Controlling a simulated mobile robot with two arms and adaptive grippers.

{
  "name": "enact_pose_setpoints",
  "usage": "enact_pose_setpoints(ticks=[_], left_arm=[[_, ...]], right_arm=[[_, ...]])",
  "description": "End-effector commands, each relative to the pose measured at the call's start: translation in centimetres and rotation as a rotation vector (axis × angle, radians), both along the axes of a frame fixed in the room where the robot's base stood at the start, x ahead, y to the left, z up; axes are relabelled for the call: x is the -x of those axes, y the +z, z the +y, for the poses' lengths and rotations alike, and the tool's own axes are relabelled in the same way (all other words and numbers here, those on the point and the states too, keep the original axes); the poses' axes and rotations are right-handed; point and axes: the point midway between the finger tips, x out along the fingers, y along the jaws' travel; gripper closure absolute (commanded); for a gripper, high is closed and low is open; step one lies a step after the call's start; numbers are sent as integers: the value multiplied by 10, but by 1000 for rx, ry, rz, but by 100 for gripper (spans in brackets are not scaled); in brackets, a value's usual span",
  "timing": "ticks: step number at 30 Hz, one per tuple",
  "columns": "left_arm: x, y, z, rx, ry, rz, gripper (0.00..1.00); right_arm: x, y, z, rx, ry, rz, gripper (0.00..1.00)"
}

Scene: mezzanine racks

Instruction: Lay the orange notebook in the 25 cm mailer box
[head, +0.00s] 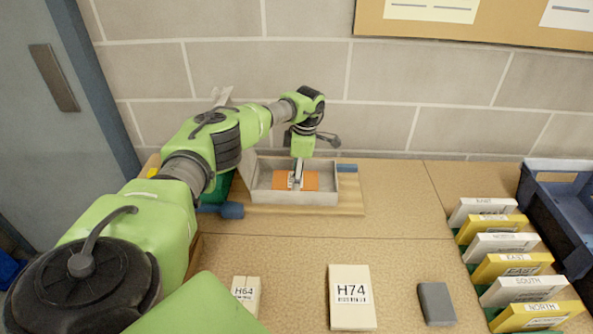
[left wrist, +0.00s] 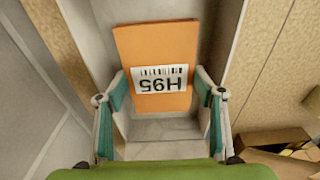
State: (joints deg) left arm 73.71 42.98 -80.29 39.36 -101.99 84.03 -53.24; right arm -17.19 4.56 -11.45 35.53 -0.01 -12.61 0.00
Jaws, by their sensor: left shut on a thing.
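An orange notebook (head: 311,181) with a white label is inside the walls of an open grey mailer box (head: 295,197) at the back of the table. My left gripper (head: 297,178) reaches down into the box and is shut on the notebook. In the left wrist view, the notebook (left wrist: 155,45) with its H95 label lies between the two fingers (left wrist: 158,90), and the box floor (left wrist: 165,130) shows below it. I cannot tell whether the notebook touches the floor. My right gripper is not in view.
The box stands on a wooden board (head: 352,190). A small H64 item (head: 246,291), a white H74 item (head: 351,297) and a grey block (head: 436,303) are at the front. Several labelled white and yellow items (head: 515,268) and a navy crate (head: 555,215) are at right. The centre is clear.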

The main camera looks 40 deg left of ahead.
Motion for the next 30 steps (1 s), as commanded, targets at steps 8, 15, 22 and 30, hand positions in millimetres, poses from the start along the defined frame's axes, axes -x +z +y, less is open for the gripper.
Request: enact_pose_setpoints(ticks=[8, 15, 22, 30], left_arm=[[0, 0, 0, 0, 0, 0, 18], [-2, 8, 0, 0, 0, -3, 18], [-6, 51, -4, 1, 0, -6, 18], [-9, 102, -9, 0, 0, -3, 18]], right_arm=[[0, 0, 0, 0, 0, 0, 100], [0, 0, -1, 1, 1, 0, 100], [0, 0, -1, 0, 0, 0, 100], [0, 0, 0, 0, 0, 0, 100]])
